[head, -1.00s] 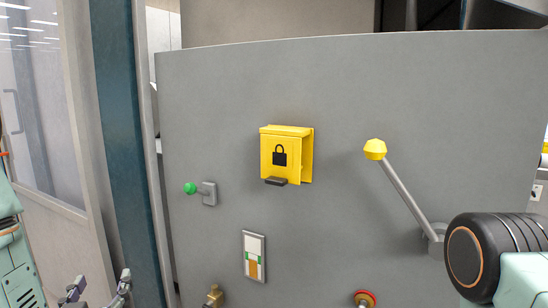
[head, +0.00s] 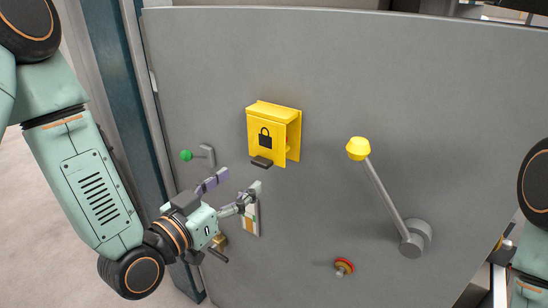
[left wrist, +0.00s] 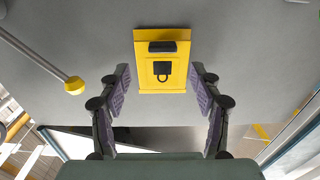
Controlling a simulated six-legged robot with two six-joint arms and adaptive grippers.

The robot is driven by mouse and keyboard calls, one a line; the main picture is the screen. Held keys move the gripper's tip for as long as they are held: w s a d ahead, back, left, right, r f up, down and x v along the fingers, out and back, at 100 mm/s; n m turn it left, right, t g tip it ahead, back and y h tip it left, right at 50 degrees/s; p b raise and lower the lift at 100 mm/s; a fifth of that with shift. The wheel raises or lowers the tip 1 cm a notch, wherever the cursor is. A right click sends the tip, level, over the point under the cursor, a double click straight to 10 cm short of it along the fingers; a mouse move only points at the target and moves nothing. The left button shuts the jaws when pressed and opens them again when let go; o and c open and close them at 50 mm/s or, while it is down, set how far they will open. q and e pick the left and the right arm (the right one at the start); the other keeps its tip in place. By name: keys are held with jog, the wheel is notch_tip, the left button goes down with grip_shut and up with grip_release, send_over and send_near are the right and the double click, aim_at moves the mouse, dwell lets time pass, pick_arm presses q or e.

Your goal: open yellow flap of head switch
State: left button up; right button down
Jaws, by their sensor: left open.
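The yellow flap (head: 264,133) with a black padlock mark hangs down on the grey panel, closed over the head switch, with a dark tab (head: 261,162) at its lower edge. My left gripper (head: 237,185) is open and empty, below and a little left of the flap, apart from it. In the left wrist view the flap (left wrist: 161,77) appears upside down, between and beyond the two open fingers (left wrist: 161,82), with its tab (left wrist: 162,47) above the padlock mark. My right gripper is not visible; only part of that arm shows at the right edge.
A green-knobbed lever (head: 187,155) sits left of the flap, and a yellow-knobbed lever (head: 358,148) to its right. A level gauge (head: 252,212) is partly behind my left gripper. A red button (head: 344,265) and a brass valve (head: 220,241) are lower. The panel above the flap is clear.

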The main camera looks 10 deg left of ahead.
aim_at(259, 165)
pick_arm(q)
jog(key=x, duration=0.6)
jog(key=shift+w+p, duration=0.3)
jog(key=shift+s+a, duration=0.1)
jog(key=shift+a, duration=0.2)
jog(key=shift+d, duration=0.2)
jog(key=shift+c, duration=0.2)
jog(key=shift+w+d, duration=0.15)
jog(key=shift+w, duration=0.2)
jog(key=c, duration=0.3)
jog(key=shift+s+a, duration=0.25)
jog(key=c, duration=0.4)
jog(key=shift+w+d, duration=0.1)
grip_shut()
